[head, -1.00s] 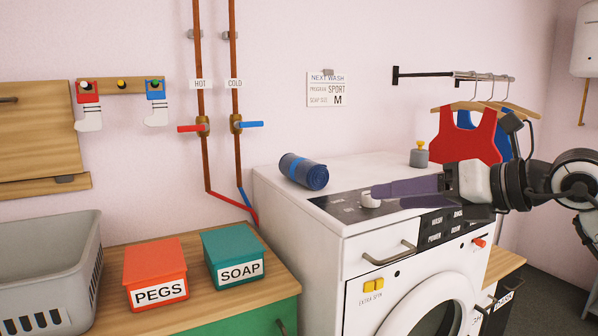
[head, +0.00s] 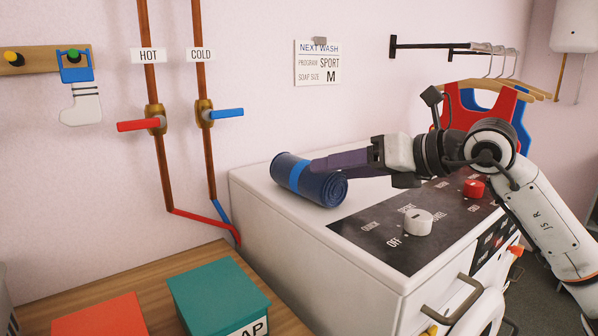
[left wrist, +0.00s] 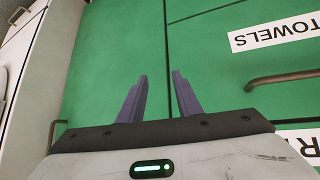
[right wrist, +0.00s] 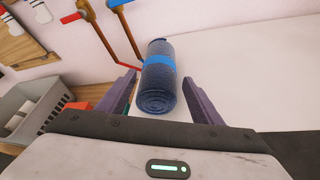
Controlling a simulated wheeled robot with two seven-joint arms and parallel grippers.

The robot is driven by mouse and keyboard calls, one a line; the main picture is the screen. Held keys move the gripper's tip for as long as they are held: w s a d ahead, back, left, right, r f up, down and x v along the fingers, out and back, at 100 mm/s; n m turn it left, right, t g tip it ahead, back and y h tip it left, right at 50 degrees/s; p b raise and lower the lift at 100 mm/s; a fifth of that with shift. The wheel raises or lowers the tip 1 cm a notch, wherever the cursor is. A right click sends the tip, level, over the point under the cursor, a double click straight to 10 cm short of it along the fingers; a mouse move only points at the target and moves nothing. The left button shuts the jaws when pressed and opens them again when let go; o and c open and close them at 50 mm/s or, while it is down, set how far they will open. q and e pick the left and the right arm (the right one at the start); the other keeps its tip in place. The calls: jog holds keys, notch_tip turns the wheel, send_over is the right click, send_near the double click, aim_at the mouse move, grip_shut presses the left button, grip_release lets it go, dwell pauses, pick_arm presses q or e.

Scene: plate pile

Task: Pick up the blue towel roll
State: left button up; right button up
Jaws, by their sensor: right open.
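The blue towel roll (head: 308,181), dark blue with a lighter blue band, lies on its side on top of the white washing machine (head: 262,194), near its back left. My right gripper (head: 320,166) reaches in from the right, its purple fingers at the roll's near right end. In the right wrist view the roll (right wrist: 158,80) lies ahead between the two open fingers (right wrist: 160,98), with a gap on each side. I cannot tell if a finger touches it. My left gripper (left wrist: 160,95) shows only in the left wrist view, open and empty, before green drawer fronts.
A control panel (head: 375,246) with a white knob (head: 417,222) and a red knob (head: 474,188) lies below my right arm. Hot and cold pipes (head: 205,110) run up the wall behind. A teal soap box (head: 215,290) and an orange-red box (head: 100,318) stand on the wooden counter.

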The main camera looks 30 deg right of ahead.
aim_at(310, 174)
jog(key=shift+p+x, duration=0.3)
jog(key=shift+x, duration=0.65)
jog(key=shift+p+x, duration=0.4)
jog(key=shift+x, duration=0.45)
jog(key=p+x, duration=0.1)
jog(key=x, duration=0.2)
jog(key=shift+w+a, duration=0.15)
jog(key=shift+w, duration=0.2)
jog(key=shift+w+f, duration=0.25)
jog(key=c, duration=0.8)
pick_arm(q)
jog(key=shift+s+a+r, duration=0.3)
jog(key=shift+a+r, duration=0.25)
jog(key=shift+r, duration=0.3)
pick_arm(e)
jog(key=shift+c, duration=0.8)
jog(key=shift+r, duration=0.1)
